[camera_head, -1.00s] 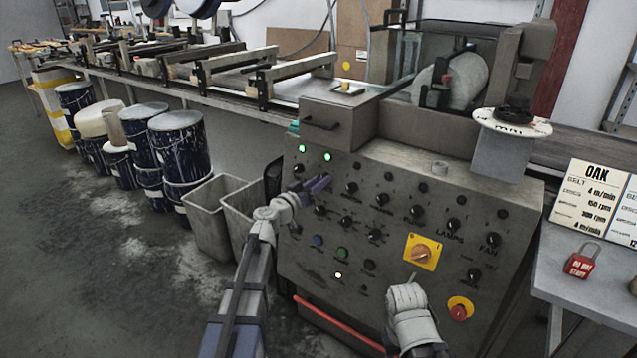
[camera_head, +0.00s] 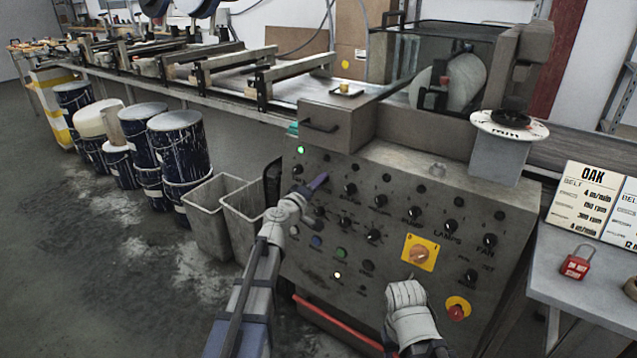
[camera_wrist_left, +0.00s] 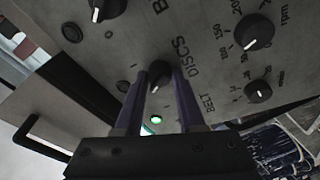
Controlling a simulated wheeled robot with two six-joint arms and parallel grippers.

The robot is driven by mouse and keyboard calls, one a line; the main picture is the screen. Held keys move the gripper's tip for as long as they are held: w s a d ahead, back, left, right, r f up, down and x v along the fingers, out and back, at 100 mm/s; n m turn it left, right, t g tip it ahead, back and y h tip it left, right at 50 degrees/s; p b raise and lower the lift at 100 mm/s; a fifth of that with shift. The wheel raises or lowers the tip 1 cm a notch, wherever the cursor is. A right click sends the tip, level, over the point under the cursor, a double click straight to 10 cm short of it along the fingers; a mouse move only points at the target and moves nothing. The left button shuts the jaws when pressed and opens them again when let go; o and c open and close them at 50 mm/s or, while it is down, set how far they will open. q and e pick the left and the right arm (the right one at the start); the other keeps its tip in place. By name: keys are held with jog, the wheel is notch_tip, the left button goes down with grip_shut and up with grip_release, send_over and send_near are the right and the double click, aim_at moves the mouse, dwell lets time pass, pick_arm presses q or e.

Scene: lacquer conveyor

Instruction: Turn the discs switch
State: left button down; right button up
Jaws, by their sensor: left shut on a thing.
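The discs switch (camera_wrist_left: 160,75) is a small black knob with a white pointer mark, with the word DISCS printed beside it in the left wrist view. My left gripper (camera_head: 319,182) reaches to the upper left of the grey control panel (camera_head: 385,215). Its two purple fingers (camera_wrist_left: 160,88) are shut on the knob, one on each side. In the head view the gripper hides the knob. One green lamp (camera_head: 301,150) is lit on the panel; it also shows between the fingers in the wrist view (camera_wrist_left: 156,119). My right gripper (camera_head: 410,284) is in front of the lower panel, its jaws unclear.
Several other black knobs surround the switch, including one with a printed scale (camera_wrist_left: 254,32). A yellow rotary switch (camera_head: 420,253) and a red stop button (camera_head: 457,309) are near my right gripper. A red padlock (camera_head: 575,264) lies on the side table. Grey bins (camera_head: 207,215) stand left.

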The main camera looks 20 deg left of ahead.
pick_arm(q)
jog(key=shift+n, duration=0.5)
jog(key=c, duration=0.5)
grip_release()
jog(key=shift+s, duration=0.15)
jog(key=v, duration=0.7)
jog(key=shift+s+a+p, duration=0.1)
jog(key=shift+s+p, duration=0.2)
